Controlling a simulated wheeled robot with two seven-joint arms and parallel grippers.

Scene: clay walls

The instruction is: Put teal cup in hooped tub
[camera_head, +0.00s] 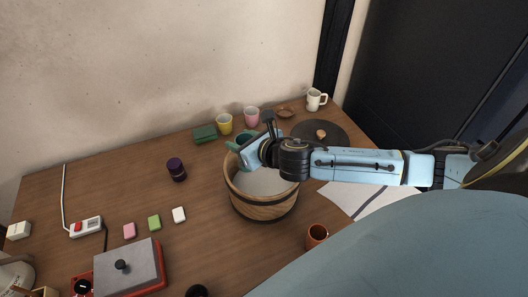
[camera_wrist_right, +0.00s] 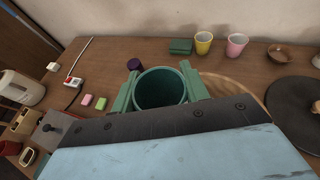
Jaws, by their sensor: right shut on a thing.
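The teal cup (camera_wrist_right: 161,88) is between the two fingers of my right gripper (camera_wrist_right: 161,92), which is shut on it. Its open mouth shows in the wrist view. In the head view the cup (camera_head: 246,136) is mostly hidden behind my right gripper (camera_head: 243,150). The hooped tub (camera_head: 262,206) is a wooden bucket with dark bands and a pale inside, standing on the table. The gripper and cup are over the far left part of its rim; their exact height above it is hard to tell. Part of the tub's rim (camera_wrist_right: 236,84) shows in the wrist view. My left gripper is not in view.
A green box (camera_head: 205,133), yellow cup (camera_head: 224,123) and pink cup (camera_head: 252,117) stand behind the tub. Table between jar and tub is clear.

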